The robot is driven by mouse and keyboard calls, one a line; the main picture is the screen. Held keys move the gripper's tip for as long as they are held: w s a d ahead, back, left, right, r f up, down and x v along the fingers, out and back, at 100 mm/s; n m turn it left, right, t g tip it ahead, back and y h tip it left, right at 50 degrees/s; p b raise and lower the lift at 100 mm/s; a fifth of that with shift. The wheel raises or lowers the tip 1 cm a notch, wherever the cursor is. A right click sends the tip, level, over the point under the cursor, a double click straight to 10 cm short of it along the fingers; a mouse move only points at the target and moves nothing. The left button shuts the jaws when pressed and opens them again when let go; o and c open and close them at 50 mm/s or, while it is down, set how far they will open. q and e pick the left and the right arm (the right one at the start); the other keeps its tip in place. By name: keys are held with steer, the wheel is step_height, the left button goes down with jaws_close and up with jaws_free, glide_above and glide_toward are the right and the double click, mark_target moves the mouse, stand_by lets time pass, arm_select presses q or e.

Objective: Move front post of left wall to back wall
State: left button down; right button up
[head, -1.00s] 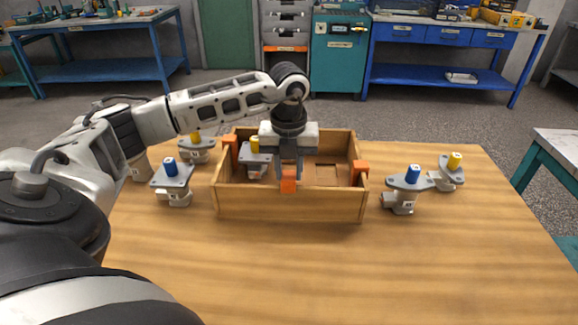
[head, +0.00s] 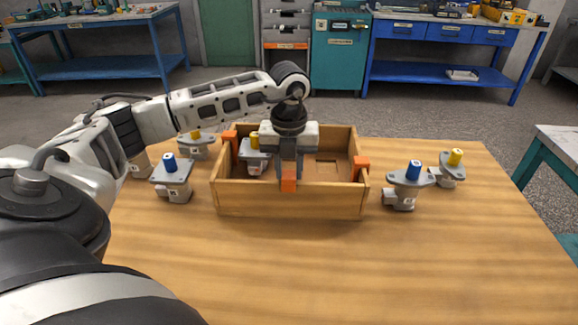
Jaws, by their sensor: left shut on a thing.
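The open wooden box (head: 290,202) stands mid-table. An orange post (head: 230,141) is at its left wall and another orange post (head: 360,164) at its right wall. My left gripper (head: 289,172) points down over the box and is shut on a third orange post (head: 289,182). This post overlaps the top of the front wall in the picture; whether it touches the wall I cannot tell. The middle of the back wall (head: 335,133) is partly hidden behind my gripper. My right gripper is not in view.
A yellow-topped motor (head: 256,158) sits inside the box, left of my gripper. Blue-topped motors stand left (head: 173,178) and right (head: 408,186) of the box, with yellow-topped motors behind them (head: 195,146) (head: 451,168). The table front (head: 330,270) is clear.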

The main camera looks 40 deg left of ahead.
arm_select(q)
steer(key=shift+s+d+f, duration=0.15)
steer(key=shift+d+f, duration=0.05)
steer(key=shift+f, duration=0.4)
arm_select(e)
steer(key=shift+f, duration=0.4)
arm_select(q)
steer(key=c, duration=1)
jaws_free()
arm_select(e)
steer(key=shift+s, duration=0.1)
arm_select(q)
steer(key=shift+a+r, duration=0.1)
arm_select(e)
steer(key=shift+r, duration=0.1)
arm_select(q)
steer(key=r, duration=0.8)
steer(key=r+p, duration=0.1)
steer(key=r, duration=0.7)
steer(key=shift+s+d, duration=0.15)
steer(key=shift+d, duration=0.05)
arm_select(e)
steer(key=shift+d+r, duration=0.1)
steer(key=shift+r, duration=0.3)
